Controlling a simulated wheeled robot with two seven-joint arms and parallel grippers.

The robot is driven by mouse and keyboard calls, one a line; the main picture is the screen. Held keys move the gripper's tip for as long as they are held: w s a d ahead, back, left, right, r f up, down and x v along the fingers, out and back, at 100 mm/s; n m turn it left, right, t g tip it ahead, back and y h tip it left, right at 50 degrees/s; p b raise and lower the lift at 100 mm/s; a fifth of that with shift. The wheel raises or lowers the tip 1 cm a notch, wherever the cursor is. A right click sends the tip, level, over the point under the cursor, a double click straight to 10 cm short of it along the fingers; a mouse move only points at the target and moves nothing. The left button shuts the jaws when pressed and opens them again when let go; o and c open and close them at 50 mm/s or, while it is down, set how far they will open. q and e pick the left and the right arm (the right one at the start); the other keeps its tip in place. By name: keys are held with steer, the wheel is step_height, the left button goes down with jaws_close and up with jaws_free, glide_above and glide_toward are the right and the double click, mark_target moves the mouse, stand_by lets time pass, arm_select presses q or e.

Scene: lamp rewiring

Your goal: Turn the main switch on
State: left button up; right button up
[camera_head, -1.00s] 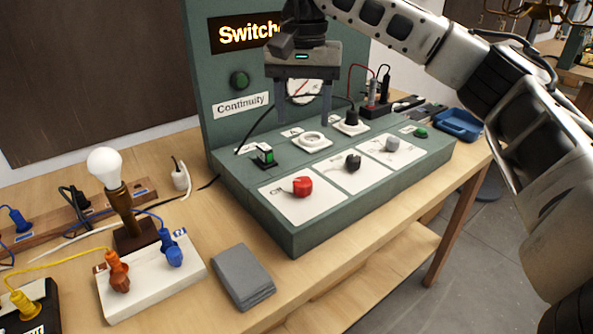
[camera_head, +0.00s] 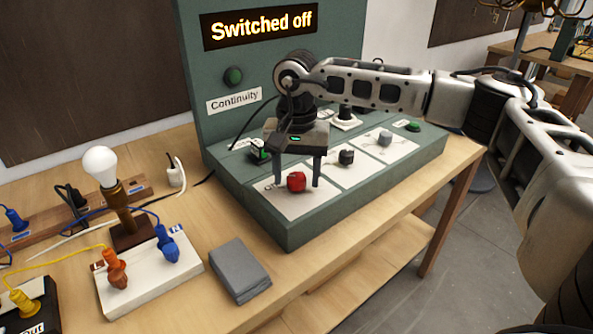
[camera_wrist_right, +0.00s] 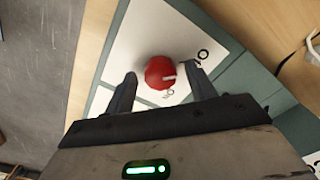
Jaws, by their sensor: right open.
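The red rotary knob (camera_head: 296,181) sits on a white plate (camera_head: 309,205) on the front of the green control panel (camera_head: 290,234). My right gripper (camera_head: 297,184) is open, with one finger on each side of the knob in the head view. In the right wrist view the red knob (camera_wrist_right: 160,72), with a white pointer mark, lies between and just beyond the open fingertips (camera_wrist_right: 165,80). I cannot tell whether the fingers touch it. The lit sign (camera_head: 261,25) reads "Switched off". My left gripper is not in view.
A black knob (camera_head: 346,157) and a grey knob (camera_head: 385,138) sit right of the red one.

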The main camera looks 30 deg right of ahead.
steer(key=c, duration=1)
steer(key=shift+o, duration=0.2)
